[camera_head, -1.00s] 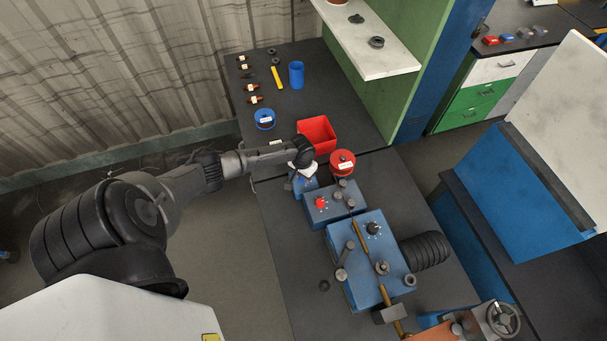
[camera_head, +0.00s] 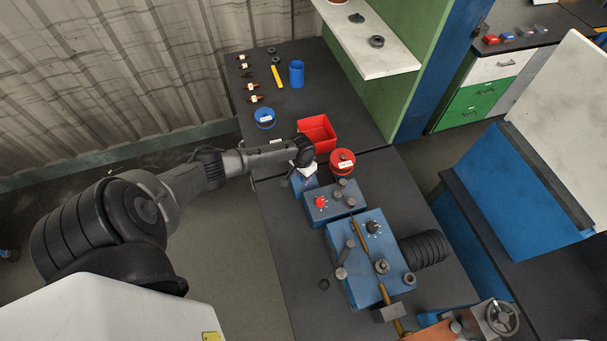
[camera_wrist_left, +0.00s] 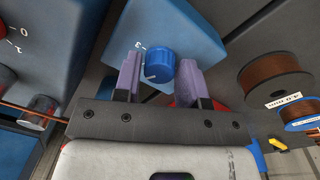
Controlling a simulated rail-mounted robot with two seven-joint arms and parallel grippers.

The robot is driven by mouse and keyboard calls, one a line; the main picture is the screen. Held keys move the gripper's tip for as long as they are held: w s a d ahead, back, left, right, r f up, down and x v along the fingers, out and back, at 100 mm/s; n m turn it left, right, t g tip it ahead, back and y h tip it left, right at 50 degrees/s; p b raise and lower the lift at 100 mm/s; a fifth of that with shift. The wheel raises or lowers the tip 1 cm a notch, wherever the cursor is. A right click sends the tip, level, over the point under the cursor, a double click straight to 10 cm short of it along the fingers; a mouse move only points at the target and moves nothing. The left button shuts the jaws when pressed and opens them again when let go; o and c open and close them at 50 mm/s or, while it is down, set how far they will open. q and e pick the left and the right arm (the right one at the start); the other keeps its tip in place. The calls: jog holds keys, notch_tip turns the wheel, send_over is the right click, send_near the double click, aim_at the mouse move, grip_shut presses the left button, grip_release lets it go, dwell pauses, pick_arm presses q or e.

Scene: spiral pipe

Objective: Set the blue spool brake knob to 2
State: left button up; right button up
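The blue spool brake knob (camera_wrist_left: 160,66) sits on a blue block (camera_wrist_left: 185,28) in the left wrist view. A pale mark shows on the knob's lower left, and a digit that looks like 3 is printed at its upper left. The other scale digits are hidden or unreadable. My left gripper (camera_wrist_left: 161,72) is open, with one purple finger on each side of the knob; I cannot tell whether they touch it. In the head view my left gripper (camera_head: 303,170) is over the small blue block (camera_head: 304,184) and hides the knob. My right gripper is not in view.
A red bin (camera_head: 318,131) and a red spool (camera_head: 342,161) stand close to my left gripper. A blue box with a red knob (camera_head: 320,201) and a larger box with a black knob (camera_head: 373,227) are nearer. Copper-wound spools (camera_wrist_left: 275,85) lie at the right in the wrist view.

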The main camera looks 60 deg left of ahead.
pick_arm(q)
jog(key=o, duration=0.3)
jog(key=shift+o, duration=0.2)
notch_tip(320, 180, up, 14)
jog(key=p, duration=0.1)
jog(key=shift+a, duration=0.4)
jog(key=shift+s+f, duration=0.1)
jog(key=shift+f, duration=0.05)
dwell(0.3)
